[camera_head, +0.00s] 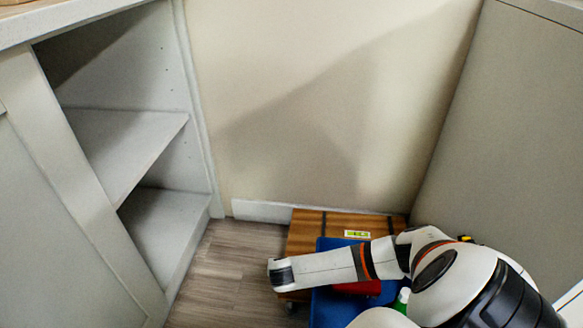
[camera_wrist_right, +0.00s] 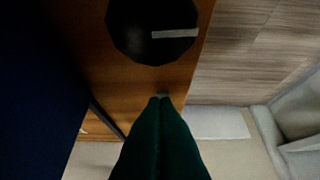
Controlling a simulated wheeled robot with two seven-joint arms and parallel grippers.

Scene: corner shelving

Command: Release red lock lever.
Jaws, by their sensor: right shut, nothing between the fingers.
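My right gripper (camera_wrist_right: 160,98) is in the right wrist view with its dark green fingers together and nothing visible between them. The fingertips are over a brown wooden surface (camera_wrist_right: 147,75), close to a small grey piece at its edge; I cannot tell if they touch it. Beyond the tips is a black round part (camera_wrist_right: 128,30) with a pale bar across it. No red lever can be made out in either view. In the head view my right arm reaches left over the wooden piece (camera_head: 305,229), and its fingers are not visible there. My left gripper is not in view.
Open shelving (camera_head: 130,135) is at left, a grey panel (camera_head: 500,150) at right. Floor (camera_head: 235,265) is clear between.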

